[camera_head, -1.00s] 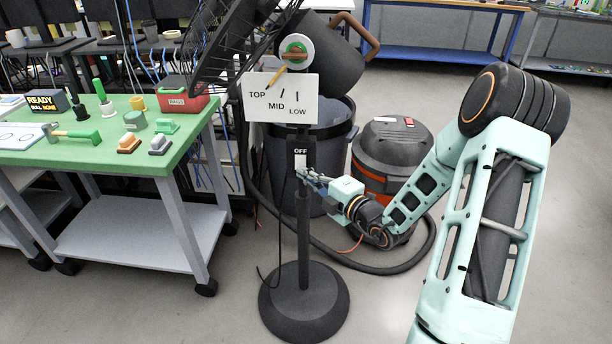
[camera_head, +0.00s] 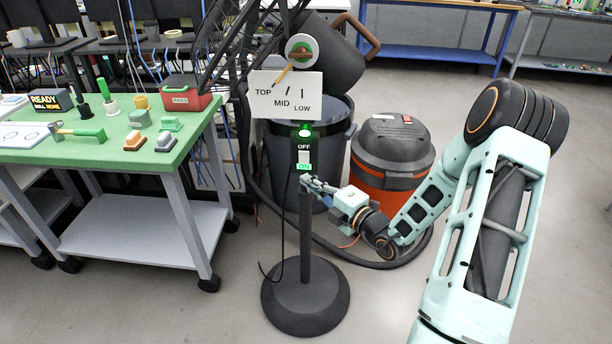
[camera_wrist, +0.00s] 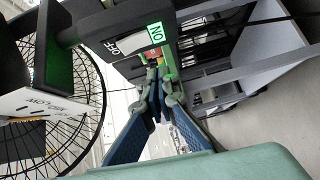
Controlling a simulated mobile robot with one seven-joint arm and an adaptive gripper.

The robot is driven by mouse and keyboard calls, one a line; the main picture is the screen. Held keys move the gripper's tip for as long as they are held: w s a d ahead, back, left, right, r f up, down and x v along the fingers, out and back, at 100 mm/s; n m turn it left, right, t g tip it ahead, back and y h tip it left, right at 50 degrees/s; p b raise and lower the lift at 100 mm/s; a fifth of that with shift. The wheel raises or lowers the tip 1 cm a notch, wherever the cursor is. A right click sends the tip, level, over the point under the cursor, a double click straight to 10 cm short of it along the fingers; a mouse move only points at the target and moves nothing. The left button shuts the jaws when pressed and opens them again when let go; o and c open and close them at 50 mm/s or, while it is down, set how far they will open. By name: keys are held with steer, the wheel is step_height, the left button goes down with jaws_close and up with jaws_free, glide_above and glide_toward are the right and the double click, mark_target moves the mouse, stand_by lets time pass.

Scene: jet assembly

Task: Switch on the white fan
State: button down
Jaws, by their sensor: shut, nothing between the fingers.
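The fan is a pedestal fan with a dark post (camera_head: 305,240), a round dark base (camera_head: 305,300) and a dark wire cage (camera_head: 245,50), partly cut off at the top. A white card (camera_head: 290,97) marked TOP, MID, LOW sits below its round dial (camera_head: 301,50). Below the card, the switch box (camera_head: 304,155) shows a lit green lamp (camera_head: 305,132) and a glowing green ON label; OFF is unlit. The ON label (camera_wrist: 155,33) also shows in the wrist view. My gripper (camera_head: 308,183) is shut and empty, just below the switch. Its fingertips (camera_wrist: 160,82) show close beneath the box; contact is unclear.
A green-topped table (camera_head: 100,150) with small items stands left. An orange and dark vacuum (camera_head: 392,150) with a hose and a dark bin (camera_head: 280,160) stand behind the fan. Open floor (camera_head: 400,300) lies in front. A black cable hangs by the post.

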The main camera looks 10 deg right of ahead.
steer(key=v, duration=0.9)
steer(key=shift+d+f+p, duration=0.2)
steer(key=shift+f+p, duration=0.25)
steer(key=shift+f, duration=0.1)
steer(key=shift+w, duration=0.1)
